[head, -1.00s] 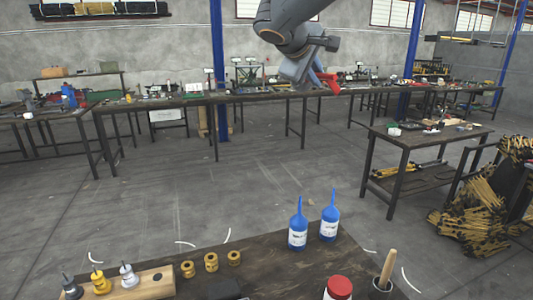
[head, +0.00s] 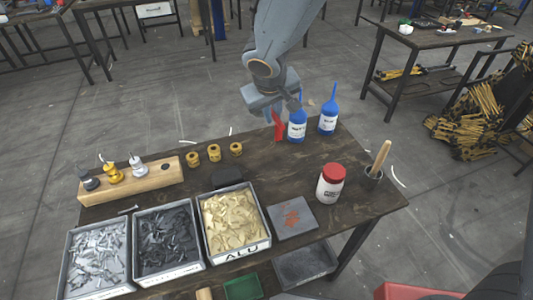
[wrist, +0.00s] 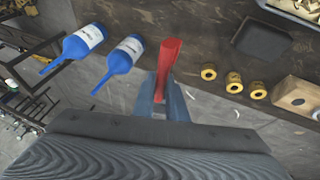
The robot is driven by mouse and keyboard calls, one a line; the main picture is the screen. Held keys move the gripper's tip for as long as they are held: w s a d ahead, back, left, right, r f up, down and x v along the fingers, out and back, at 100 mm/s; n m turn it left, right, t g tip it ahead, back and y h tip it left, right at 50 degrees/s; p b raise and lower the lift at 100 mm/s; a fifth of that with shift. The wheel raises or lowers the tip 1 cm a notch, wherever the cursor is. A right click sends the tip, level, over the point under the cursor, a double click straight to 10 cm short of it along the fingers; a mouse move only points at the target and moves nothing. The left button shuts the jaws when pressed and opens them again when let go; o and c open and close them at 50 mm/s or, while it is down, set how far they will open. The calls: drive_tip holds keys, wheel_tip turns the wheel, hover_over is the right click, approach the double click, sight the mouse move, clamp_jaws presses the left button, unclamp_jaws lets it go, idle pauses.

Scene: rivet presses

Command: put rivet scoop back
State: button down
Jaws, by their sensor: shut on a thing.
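My gripper (head: 274,108) is shut on the rivet scoop, whose narrow red part (head: 278,126) points down beside the blue bottles in the head view. In the wrist view the red scoop (wrist: 169,62) sticks out from between the blue-grey fingers (wrist: 163,106). The rest of its shape is hidden by my gripper. It hangs over the back part of the dark wooden table (head: 270,168), and I cannot tell how high above the top.
Two blue bottles (head: 297,126) (head: 328,118) stand close to my gripper. Brass rings (head: 214,153), a wooden nosepiece block (head: 133,187), a dark block (head: 228,178), rivet bins (head: 235,225), a grey tray (head: 292,218), a red-capped jar (head: 330,186) and a brush pot (head: 373,177) fill the table.

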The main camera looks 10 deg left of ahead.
drive_tip(key=shift+m, duration=0.3)
drive_tip(key=shift+s+f+b, duration=0.3)
drive_tip(key=shift+f+b, duration=0.25)
drive_tip(key=shift+f, duration=1.4)
drive_tip(key=shift+s+f+b, duration=0.25)
drive_tip(key=shift+f+b, duration=0.35)
drive_tip(key=shift+f, duration=1.4)
drive_tip(key=shift+s+f+b, duration=0.3)
drive_tip(key=shift+f+b, duration=0.25)
drive_tip(key=shift+f, duration=1.4)
drive_tip(key=shift+f, duration=0.1)
drive_tip(key=c, duration=1.8)
unclamp_jaws()
drive_tip(key=shift+o, duration=0.2)
drive_tip(key=p+v, duration=0.2)
drive_tip(key=v, duration=1)
drive_tip(key=shift+w+d, duration=0.1)
